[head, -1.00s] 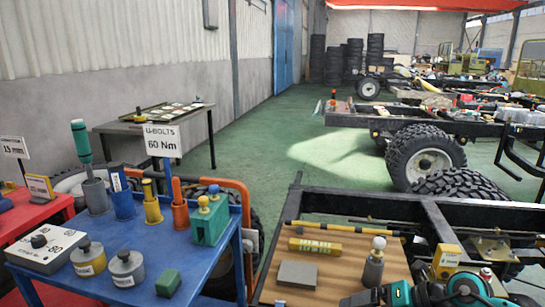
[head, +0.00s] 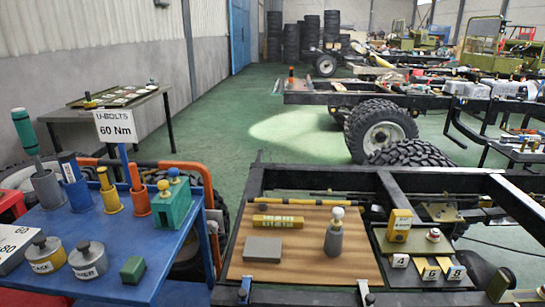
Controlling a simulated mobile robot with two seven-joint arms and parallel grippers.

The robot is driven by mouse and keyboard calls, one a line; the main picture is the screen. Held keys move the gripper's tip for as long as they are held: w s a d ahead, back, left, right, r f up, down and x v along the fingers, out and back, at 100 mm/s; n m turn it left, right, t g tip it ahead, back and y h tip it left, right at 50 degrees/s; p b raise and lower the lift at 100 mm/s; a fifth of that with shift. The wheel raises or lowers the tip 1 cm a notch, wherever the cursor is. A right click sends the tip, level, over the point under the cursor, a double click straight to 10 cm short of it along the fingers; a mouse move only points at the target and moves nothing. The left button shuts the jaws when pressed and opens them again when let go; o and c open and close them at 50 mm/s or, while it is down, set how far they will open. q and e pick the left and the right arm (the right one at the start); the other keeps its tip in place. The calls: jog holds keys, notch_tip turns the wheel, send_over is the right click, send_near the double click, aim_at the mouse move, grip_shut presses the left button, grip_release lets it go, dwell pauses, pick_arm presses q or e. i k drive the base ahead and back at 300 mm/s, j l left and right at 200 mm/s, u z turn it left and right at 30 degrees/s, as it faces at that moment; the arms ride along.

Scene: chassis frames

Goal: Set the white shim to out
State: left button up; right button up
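I cannot pick out a white shim for certain, and I can read no "out" mark. On the dark tray (head: 385,240) at the lower right stand small blocks. I can make out neither of my grippers in the head view.
A wooden board (head: 305,268) on the black chassis frame holds a yellow bar (head: 278,221), a grey block (head: 262,249) and a grey post with a white ball (head: 334,236). A blue table (head: 55,235) with several coloured holders is at left. Green floor lies behind.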

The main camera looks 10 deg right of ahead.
aim_at(396, 260)
jog(key=z, duration=1.5)
